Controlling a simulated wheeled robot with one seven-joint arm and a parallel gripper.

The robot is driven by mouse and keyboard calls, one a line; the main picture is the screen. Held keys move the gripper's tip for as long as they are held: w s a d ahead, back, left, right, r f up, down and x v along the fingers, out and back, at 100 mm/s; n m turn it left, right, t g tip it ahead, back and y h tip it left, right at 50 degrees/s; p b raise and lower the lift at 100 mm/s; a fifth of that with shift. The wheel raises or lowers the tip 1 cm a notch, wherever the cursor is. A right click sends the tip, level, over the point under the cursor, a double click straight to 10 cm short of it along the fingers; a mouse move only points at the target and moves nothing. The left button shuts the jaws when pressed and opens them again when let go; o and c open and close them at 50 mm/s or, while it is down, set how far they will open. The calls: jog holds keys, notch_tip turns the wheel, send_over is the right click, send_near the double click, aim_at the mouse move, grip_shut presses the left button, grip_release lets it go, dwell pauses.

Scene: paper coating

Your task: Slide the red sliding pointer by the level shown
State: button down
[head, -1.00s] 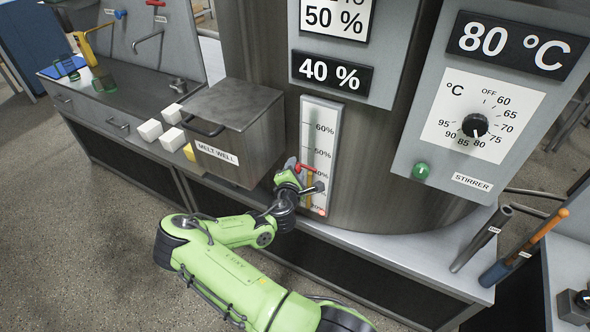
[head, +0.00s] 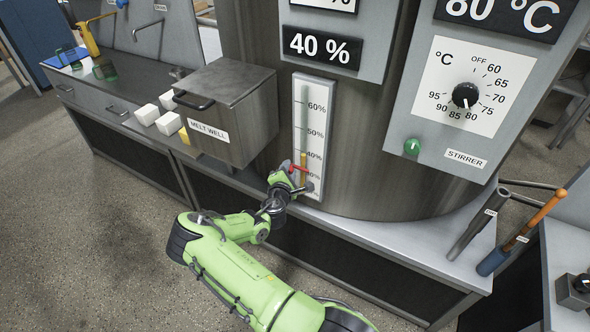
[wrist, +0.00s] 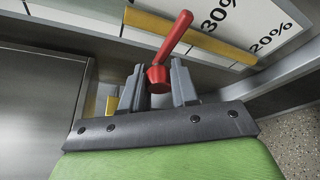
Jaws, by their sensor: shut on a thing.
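The red sliding pointer (head: 298,168) sits on the white percent gauge (head: 322,122) on the steel tank. It is between the 40% and 30% marks. A yellow level column (head: 303,158) in the gauge has its top at about 40%, a little above the pointer. My gripper (head: 286,181) is at the gauge's lower left. In the wrist view the pointer's round red knob (wrist: 159,79) is held between my two grey fingers, and its arm crosses the yellow column (wrist: 215,42). The gauge's lowest part is partly hidden by my gripper in the head view.
The melt well box (head: 232,132) stands close left of the gauge, with white blocks (head: 158,115) beside it. The stirrer panel (head: 470,100) with dial and green knob is at right. A 40% sign (head: 322,48) hangs above the gauge.

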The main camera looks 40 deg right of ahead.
notch_tip(320, 180, down, 14)
jog(key=b, duration=0.8)
jog(key=shift+f, duration=0.15)
jog(key=shift+a, duration=0.1)
jog(key=c, duration=0.8)
grip_release()
jog(key=shift+f, duration=0.15)
jog(key=shift+c, duration=0.2)
jog(key=p+v, duration=0.3)
jog(key=v, duration=1.2)
jog(key=shift+s+a+r, duration=0.2)
jog(key=shift+a+r, duration=0.05)
jog(key=shift+r, duration=0.1)
